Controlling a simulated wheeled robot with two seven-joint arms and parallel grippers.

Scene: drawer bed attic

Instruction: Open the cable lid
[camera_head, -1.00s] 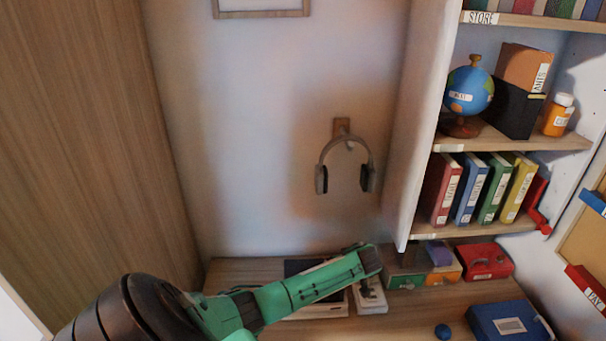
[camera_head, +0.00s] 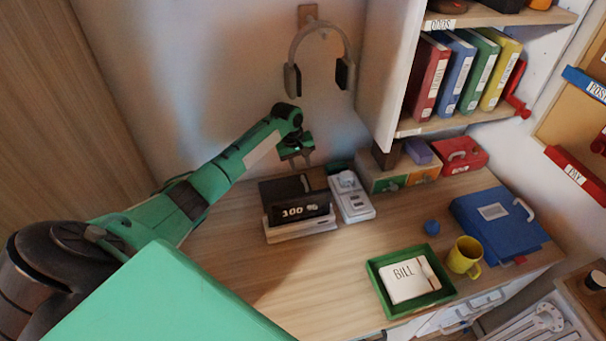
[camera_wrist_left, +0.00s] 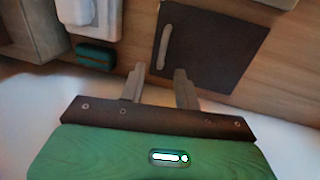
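The cable lid looks to be the dark square panel (camera_head: 280,188) with a pale bar handle at the back of the desk, partly hidden behind the "100 %" display. In the left wrist view the panel (camera_wrist_left: 215,45) lies flat and closed, its handle (camera_wrist_left: 164,47) along its left side. My left gripper (camera_head: 297,161) is above the panel's back edge, near the wall. In the left wrist view its two fingers (camera_wrist_left: 158,88) are apart with nothing between them. They appear short of the handle; I cannot tell the exact gap. My right gripper is not in view.
A "100 %" display (camera_head: 300,211) stands just in front of the panel. A white device (camera_head: 352,199) is to its right. Headphones (camera_head: 320,55) hang above on the wall. A green tray (camera_head: 375,277), yellow mug (camera_head: 464,255) and blue case (camera_head: 497,226) are farther right. The front-left desk is bare.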

